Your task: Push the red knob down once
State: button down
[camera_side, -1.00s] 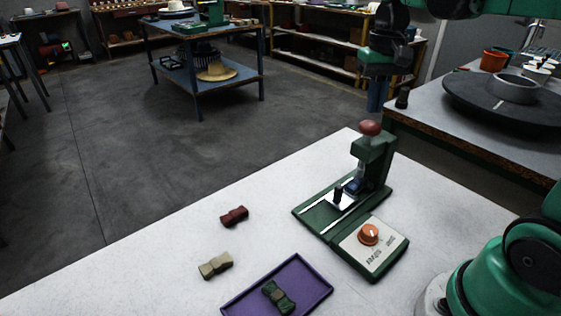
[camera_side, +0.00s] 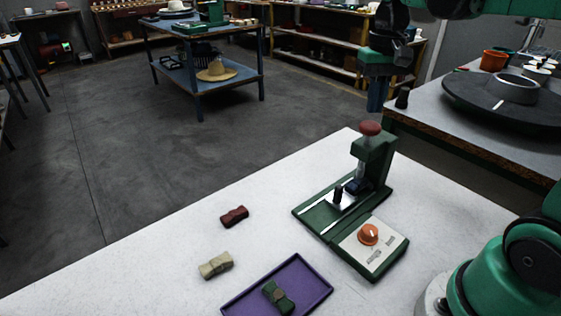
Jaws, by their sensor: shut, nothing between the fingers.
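The red knob (camera_side: 370,128) sits on top of the green press (camera_side: 373,160), which stands upright on the white table. The knob is up, with a pale shaft below it. My gripper (camera_side: 377,107) points down from the top of the picture, shut and empty. Its fingertips show just above the knob in the picture, with a small gap between them. I cannot tell how far in front of or behind the knob they are.
An orange dial (camera_side: 368,234) sits on the press's control panel. A purple tray (camera_side: 318,277) holds a green bow. A dark red bow (camera_side: 234,216) and a beige bow (camera_side: 215,265) lie to the left. A side table (camera_side: 440,138) stands at the right.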

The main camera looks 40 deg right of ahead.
aim_at(371, 123)
jog(key=shift+f, duration=1.7)
dwell(0.8)
jog(key=shift+r, duration=1.55)
notch_tip(371, 123, up, 7)
dwell(3.5)
